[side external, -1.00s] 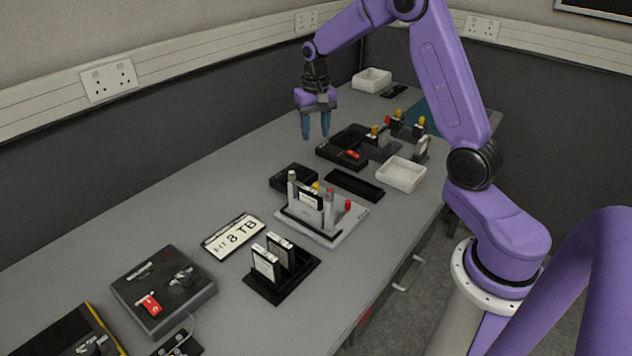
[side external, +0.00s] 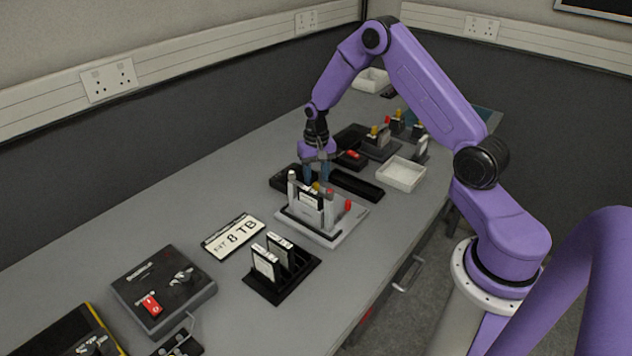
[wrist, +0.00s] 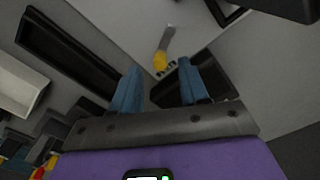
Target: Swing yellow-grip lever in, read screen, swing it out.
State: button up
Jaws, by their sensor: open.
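The yellow-grip lever (wrist: 160,62) shows in the wrist view as a yellow knob on a grey metal arm. In the side view its yellow end (side external: 316,187) sits at the back of a light grey fixture (side external: 337,232), which also holds a black-and-white upright card and red-tipped posts. My gripper (side external: 317,180) is open, pointing down just behind the fixture. In the wrist view the yellow grip appears between my blue fingertips (wrist: 159,70); I cannot tell whether they touch it. A small display (wrist: 146,177) with a green light is cut off at the wrist view's bottom edge.
A black tray (side external: 356,186), a white bin (side external: 400,175) and a dark box (side external: 285,179) are close by. The left rear table is clear.

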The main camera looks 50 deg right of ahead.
jog(key=shift+f, duration=1.35)
grip_shut()
jog(key=shift+w+a+n, duration=0.15)
jog(key=shift+w+n, duration=0.05)
jog(key=shift+n, duration=0.5)
jog(key=shift+w+a+n, duration=0.1)
jog(key=shift+w+n, duration=0.05)
jog(key=shift+n, duration=0.55)
grip_release()
jog(key=shift+r, duration=0.15)
notch_tip(320, 180, up, 17)
